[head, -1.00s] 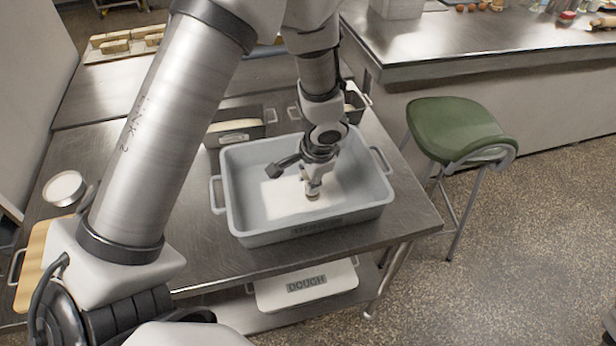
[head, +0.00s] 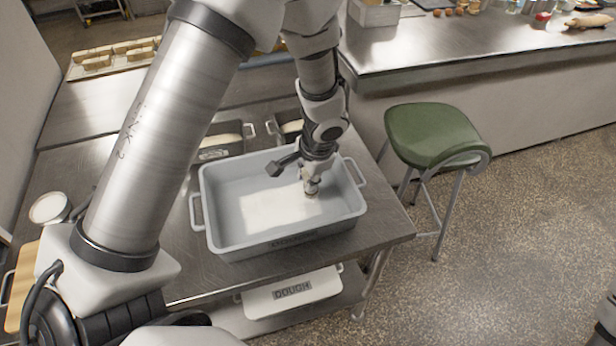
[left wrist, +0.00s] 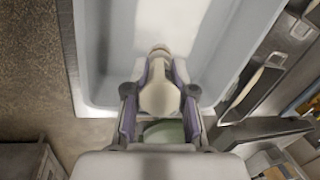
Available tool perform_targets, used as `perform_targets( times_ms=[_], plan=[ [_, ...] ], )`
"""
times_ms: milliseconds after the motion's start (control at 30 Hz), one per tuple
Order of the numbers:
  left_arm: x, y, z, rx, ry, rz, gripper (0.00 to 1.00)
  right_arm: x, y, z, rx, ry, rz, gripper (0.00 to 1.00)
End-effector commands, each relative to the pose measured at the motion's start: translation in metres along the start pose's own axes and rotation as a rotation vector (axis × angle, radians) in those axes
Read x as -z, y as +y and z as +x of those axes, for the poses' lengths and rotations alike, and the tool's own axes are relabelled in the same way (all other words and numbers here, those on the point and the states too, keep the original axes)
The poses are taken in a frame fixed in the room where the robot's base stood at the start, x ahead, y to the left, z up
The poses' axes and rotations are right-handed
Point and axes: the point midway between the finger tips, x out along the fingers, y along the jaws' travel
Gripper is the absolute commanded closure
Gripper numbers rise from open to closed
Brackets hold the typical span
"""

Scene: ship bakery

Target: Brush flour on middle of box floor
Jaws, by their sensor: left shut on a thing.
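The box is a grey-blue, open tub (head: 222,212) on the steel table. A pale rectangular patch of flour (head: 275,208) covers the middle of its floor. My left gripper (head: 311,180) reaches down inside the box, over the right end of the patch. It is shut on the brush (left wrist: 158,92), which is cream-coloured and sits between both fingers in the left wrist view. The brush's lower tip is near the floor; I cannot tell whether it touches. The left wrist view also shows the box's wall (left wrist: 92,50) and the white patch (left wrist: 172,25). My right gripper is not in view.
Dark loaf tins (head: 222,142) stand behind the box. A white bowl (head: 49,208) and a wooden board (head: 22,290) are at the left. A lidded dough container (head: 292,293) sits on the shelf below. A green stool (head: 432,135) stands to the right.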

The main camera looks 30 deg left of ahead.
Motion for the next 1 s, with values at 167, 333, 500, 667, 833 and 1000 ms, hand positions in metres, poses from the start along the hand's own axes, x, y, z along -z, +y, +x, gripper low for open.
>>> perform_targets(
  times_ms=[167, 333, 500, 667, 833, 1000],
  plan=[
    [0.001, -0.005, -0.021, 0.000, 0.000, -0.001, 1.00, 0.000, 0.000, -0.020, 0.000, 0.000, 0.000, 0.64],
    [0.001, -0.008, -0.033, 0.001, 0.000, 0.000, 1.00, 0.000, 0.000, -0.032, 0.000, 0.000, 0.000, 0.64],
    [0.002, -0.008, -0.036, 0.000, 0.000, 0.000, 1.00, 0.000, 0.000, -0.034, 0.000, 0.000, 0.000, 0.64],
    [0.002, -0.008, -0.035, 0.000, 0.000, 0.000, 1.00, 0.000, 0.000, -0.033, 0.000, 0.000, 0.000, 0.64],
    [0.002, -0.008, -0.035, 0.000, 0.000, 0.000, 1.00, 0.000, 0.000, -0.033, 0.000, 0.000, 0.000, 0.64],
    [0.002, -0.008, -0.035, 0.000, 0.000, -0.001, 1.00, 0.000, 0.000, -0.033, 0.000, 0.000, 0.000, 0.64]
  ],
)
